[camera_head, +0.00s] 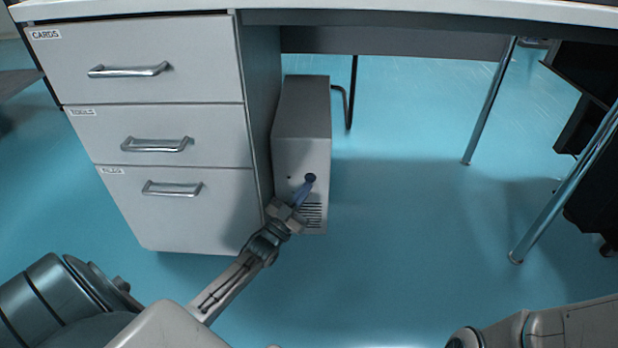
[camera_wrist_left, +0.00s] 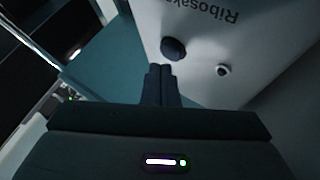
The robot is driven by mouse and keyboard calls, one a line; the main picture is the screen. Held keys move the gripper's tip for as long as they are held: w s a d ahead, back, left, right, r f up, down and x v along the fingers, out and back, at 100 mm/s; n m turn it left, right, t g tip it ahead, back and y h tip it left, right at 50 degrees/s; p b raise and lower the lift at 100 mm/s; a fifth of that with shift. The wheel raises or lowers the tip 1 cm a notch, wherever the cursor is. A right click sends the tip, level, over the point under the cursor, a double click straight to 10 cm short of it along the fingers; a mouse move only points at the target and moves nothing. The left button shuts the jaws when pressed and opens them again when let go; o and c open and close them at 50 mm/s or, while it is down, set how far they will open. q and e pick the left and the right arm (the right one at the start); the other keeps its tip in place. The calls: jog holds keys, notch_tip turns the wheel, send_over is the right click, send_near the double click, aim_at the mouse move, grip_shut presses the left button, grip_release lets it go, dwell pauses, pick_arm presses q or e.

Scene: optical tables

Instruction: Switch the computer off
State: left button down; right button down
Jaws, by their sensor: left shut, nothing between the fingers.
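The computer (camera_head: 303,125) is a grey tower standing on the floor under the desk, right beside the drawer unit. A round dark button (camera_head: 311,177) is on its front, above a vent grille. In the left wrist view the pale front panel (camera_wrist_left: 265,30) fills the upper right, with the dark button (camera_wrist_left: 173,49) and a smaller round dark fitting (camera_wrist_left: 222,69). My left gripper (camera_head: 304,188) is shut and empty, its blue-grey fingertips just below the button. In the wrist view the fingertips (camera_wrist_left: 161,70) are very close to the button; I cannot tell whether they touch. My right gripper is not visible.
The drawer unit (camera_head: 150,132) with metal handles stands left of the computer. The desk top (camera_head: 420,12) runs above. Metal desk legs (camera_head: 490,100) stand to the right, with a dark object (camera_head: 590,130) at the right edge. The floor right of the computer is clear.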

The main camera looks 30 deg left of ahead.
pick_arm(q)
jog(key=shift+s+d+p, duration=0.7)
jog(key=shift+s+d, duration=0.1)
jog(key=shift+s, duration=0.25)
jog(key=shift+s+d+p, duration=0.65)
jog(key=shift+s+d, duration=0.1)
jog(key=shift+s, duration=0.3)
jog(key=shift+r, duration=0.1)
